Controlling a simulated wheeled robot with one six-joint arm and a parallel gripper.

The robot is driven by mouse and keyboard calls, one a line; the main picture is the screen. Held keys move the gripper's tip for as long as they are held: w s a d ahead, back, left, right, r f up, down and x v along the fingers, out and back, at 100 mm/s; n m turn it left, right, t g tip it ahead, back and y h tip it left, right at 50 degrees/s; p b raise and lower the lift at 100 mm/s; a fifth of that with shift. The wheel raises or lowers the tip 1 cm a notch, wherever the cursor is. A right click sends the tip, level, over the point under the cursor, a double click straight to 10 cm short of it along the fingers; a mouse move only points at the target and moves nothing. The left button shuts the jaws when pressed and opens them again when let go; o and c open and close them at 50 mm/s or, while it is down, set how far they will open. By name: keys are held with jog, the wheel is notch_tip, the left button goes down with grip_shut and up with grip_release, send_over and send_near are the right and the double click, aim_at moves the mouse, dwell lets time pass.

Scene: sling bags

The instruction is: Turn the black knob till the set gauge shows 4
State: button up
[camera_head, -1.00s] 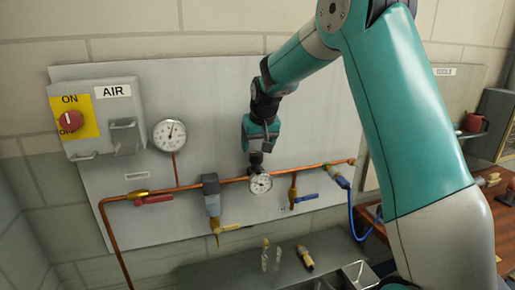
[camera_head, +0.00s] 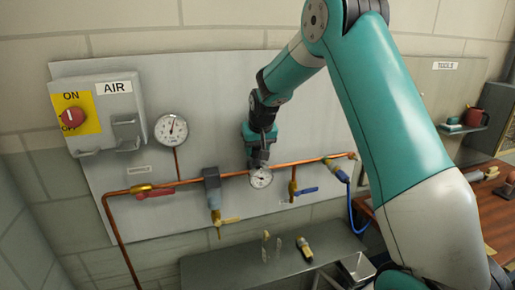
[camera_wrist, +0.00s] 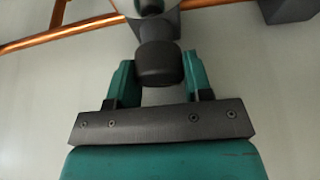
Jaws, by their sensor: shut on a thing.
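The black knob (camera_wrist: 160,65) shows in the wrist view between the two teal fingers of my gripper (camera_wrist: 160,80). My gripper is shut on it, with a finger on each side. In the head view my gripper (camera_head: 260,163) reaches down to the copper pipe from above and hides the knob. The set gauge (camera_head: 261,178) is a small round white dial just below the gripper; its numbers and needle are too small to read. In the wrist view only an edge of what may be this gauge (camera_wrist: 148,8) shows at the top.
A larger gauge (camera_head: 171,130) stands up left on the panel. The copper pipe (camera_head: 130,188) carries a red-handled valve (camera_head: 155,193), a filter with a yellow tap (camera_head: 228,221) and a blue-handled valve (camera_head: 306,190). A grey bench (camera_head: 225,270) with small parts lies below.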

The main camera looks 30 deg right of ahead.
jog(key=shift+f+m+h+b, duration=0.1)
jog(key=shift+m+h+b, duration=0.35)
jog(key=shift+m, duration=1.05)
jog(key=o, duration=0.9)
